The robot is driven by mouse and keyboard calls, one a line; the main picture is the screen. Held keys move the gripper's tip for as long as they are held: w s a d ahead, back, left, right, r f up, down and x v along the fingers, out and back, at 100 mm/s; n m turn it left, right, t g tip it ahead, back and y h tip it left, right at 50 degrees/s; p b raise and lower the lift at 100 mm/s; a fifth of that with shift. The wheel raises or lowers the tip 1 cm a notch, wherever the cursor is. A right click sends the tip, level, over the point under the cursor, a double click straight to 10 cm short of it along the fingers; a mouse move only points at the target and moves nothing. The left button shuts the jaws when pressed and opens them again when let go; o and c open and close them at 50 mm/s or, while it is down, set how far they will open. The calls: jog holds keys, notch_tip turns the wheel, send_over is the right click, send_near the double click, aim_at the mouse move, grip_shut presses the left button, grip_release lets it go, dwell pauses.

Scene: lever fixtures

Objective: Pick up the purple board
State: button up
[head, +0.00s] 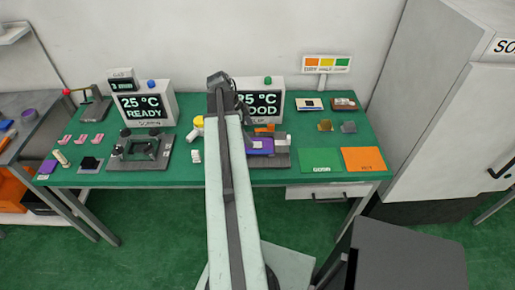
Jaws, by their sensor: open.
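A flat purple board (261,145) lies in a grey fixture on the green bench, just right of my arm, with a small white patch on it. Another small purple piece (48,167) lies at the bench's front left corner. My arm reaches up through the middle of the head view and ends in a dark part, my gripper (219,80), in front of the right-hand display. Its fingers are too small and dark to make out separately, and I see nothing held. In the picture, the arm's end is above and left of the board in the fixture. The arm covers the bench just left of that fixture.
A display reading READY (145,105) and a second display (262,104) stand at the back. A dark fixture (140,150) is left of my arm. Green (320,159) and orange (363,159) mats lie at right. A grey cabinet (440,110) bounds the right side.

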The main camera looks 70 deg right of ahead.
aim_at(258, 145)
jog(key=b+x, duration=0.2)
jog(key=shift+f+b, duration=0.35)
jog(key=shift+f, duration=0.1)
jog(key=b+x, duration=0.4)
jog(key=x, duration=0.1)
jog(key=shift+s+d+b, duration=0.1)
jog(key=shift+s+b, duration=0.05)
jog(key=shift+b, duration=0.2)
jog(key=shift+r, duration=0.2)
jog(key=c, duration=1.3)
notch_tip(258, 145, up, 10)
jog(key=p, duration=1)
jog(key=shift+c, duration=0.2)
